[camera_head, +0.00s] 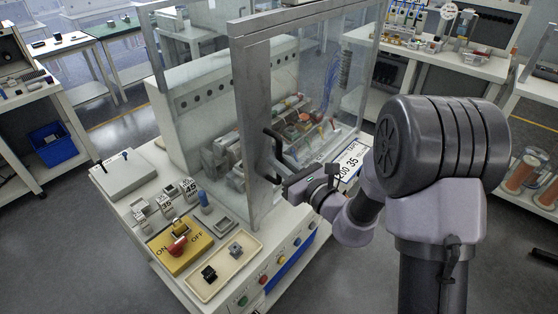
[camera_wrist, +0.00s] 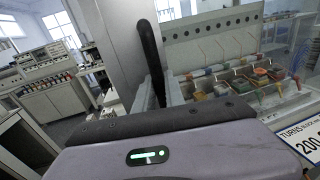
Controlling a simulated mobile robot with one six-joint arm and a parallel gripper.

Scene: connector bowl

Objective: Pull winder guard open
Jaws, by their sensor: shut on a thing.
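The winder guard (camera_head: 250,110) is a clear panel in a grey metal frame, standing upright on the winder. A black bar handle (camera_head: 272,139) is fixed on its near post. My gripper (camera_head: 284,176) reaches in from the right and is shut on the lower part of this handle. I cannot tell whether the guard stands slightly ajar.
Behind the guard are coils and wires (camera_head: 300,122). A white label card (camera_head: 350,160) is beside my wrist. Other benches surround the winder, with floor between.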

